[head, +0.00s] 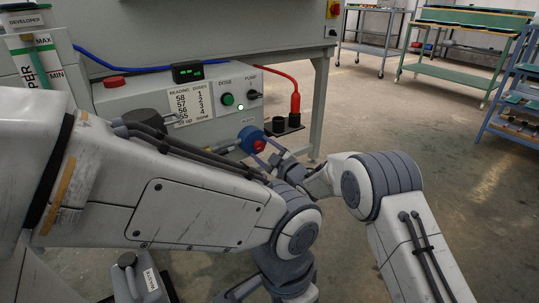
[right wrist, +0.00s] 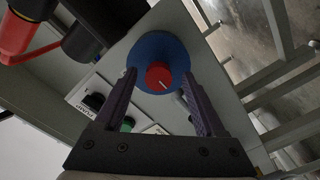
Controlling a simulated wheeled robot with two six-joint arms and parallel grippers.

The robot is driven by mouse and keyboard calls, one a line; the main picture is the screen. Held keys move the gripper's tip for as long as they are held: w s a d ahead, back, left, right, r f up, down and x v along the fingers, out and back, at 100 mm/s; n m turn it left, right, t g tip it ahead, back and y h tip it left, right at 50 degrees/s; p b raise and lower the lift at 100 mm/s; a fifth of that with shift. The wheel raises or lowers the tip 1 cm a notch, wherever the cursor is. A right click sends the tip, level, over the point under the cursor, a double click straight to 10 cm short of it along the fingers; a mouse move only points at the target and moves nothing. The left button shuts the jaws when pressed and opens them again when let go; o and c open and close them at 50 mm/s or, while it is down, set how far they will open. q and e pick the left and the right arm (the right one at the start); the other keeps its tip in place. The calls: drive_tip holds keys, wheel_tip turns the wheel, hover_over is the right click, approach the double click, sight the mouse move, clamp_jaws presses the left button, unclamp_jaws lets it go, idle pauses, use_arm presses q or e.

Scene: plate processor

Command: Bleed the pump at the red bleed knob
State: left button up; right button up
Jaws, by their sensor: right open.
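The red bleed knob (head: 259,145) sits at the centre of a blue round body (head: 247,134) low on the front of the grey processor box. In the right wrist view the red knob (right wrist: 158,76) has a white mark line, and the blue body (right wrist: 157,48) is behind it. My right gripper (right wrist: 160,77) is open, one finger on each side of the knob, with visible gaps to it. In the head view the right gripper (head: 267,150) is at the knob. My left arm crosses the lower left; its gripper end (head: 243,290) is partly cut off at the bottom edge.
The box front carries a reading and doses chart (head: 192,103), a green dose button (head: 227,99) and a pump switch (head: 254,94). A red connector with hose (head: 295,104) and dark cups (head: 278,125) stand right of the knob.

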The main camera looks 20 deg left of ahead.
drive_tip(key=p+v, duration=0.4)
drive_tip(key=v, duration=0.6)
drive_tip(key=shift+s, duration=0.1)
idle(2.0)
